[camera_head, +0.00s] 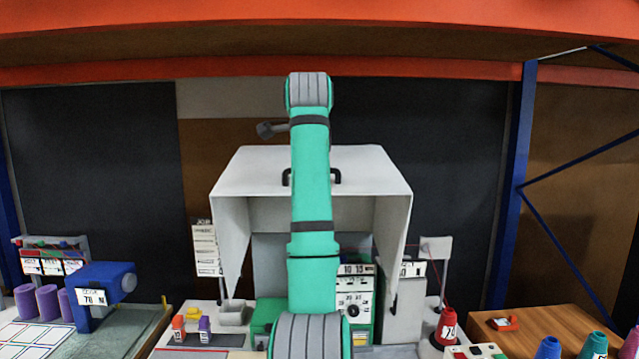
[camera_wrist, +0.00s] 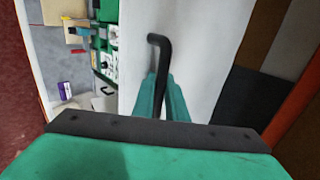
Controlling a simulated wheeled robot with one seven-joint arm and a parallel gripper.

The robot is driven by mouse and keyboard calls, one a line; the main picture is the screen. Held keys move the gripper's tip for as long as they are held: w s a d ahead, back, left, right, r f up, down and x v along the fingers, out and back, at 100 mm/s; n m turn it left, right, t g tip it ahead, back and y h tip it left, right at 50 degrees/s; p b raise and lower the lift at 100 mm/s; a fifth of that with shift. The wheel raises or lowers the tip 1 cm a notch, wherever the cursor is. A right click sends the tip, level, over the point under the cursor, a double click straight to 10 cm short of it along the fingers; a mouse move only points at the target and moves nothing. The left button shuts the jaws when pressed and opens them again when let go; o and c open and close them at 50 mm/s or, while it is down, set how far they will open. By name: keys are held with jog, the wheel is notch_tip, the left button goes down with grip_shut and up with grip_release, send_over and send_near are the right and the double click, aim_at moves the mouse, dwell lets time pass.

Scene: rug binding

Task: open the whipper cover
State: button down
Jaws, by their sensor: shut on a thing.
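The whipper cover (camera_head: 235,180) is a large pale grey hood in the middle of the head view. It is raised and tilted up, and the machine shows beneath it. A black bar handle (camera_wrist: 165,55) is on the cover's face, and its ends also show on both sides of my arm in the head view (camera_head: 337,177). In the wrist view my gripper (camera_wrist: 162,95) has its green fingers shut on the handle. The middle of the handle is hidden behind my arm in the head view.
A blue machine (camera_head: 100,290) with purple cones stands at the left. A red cone (camera_head: 447,325) and teal cones (camera_head: 593,345) stand at the right by a wooden table (camera_head: 545,325). An orange beam (camera_head: 420,72) crosses above, and a blue post (camera_head: 510,190) stands right of the cover.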

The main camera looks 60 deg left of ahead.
jog(key=shift+w+a+r+h, duration=0.15)
jog(key=shift+w+a+r, duration=0.05)
jog(key=shift+a+r, duration=0.3)
jog(key=shift+w+a+r+h, duration=0.15)
jog(key=shift+a+r, duration=0.2)
jog(key=shift+r, duration=0.15)
jog(key=shift+w, duration=0.1)
jog(key=c, duration=1.8)
grip_release()
jog(key=shift+o, duration=0.2)
jog(key=v, duration=1)
jog(key=shift+d+r, duration=0.3)
